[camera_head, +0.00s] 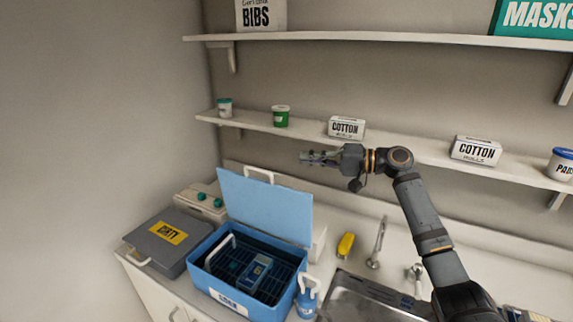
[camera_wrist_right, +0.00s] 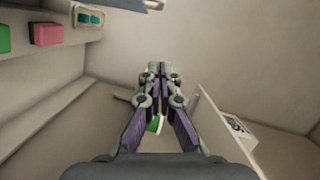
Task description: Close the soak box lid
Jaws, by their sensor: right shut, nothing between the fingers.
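The blue soak box (camera_head: 222,291) stands on the counter at the lower left of the head view. Its light blue lid (camera_head: 265,207) is open and stands nearly upright at the back of the box, with a white handle (camera_head: 258,173) on its top edge. Inside are a dark rack and a blue item (camera_head: 258,273). My right gripper (camera_head: 303,157) is shut and empty, pointing left, above and to the right of the lid and apart from it in the picture. In the right wrist view its fingers (camera_wrist_right: 155,75) are together. My left gripper is not in view.
A grey box labelled DIRTY (camera_head: 168,240) stands left of the soak box. A blue bottle (camera_head: 307,299), a yellow item (camera_head: 346,245), a faucet (camera_head: 377,245) and a sink (camera_head: 365,298) lie to the right. A shelf (camera_head: 300,131) with cotton boxes runs behind my right gripper.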

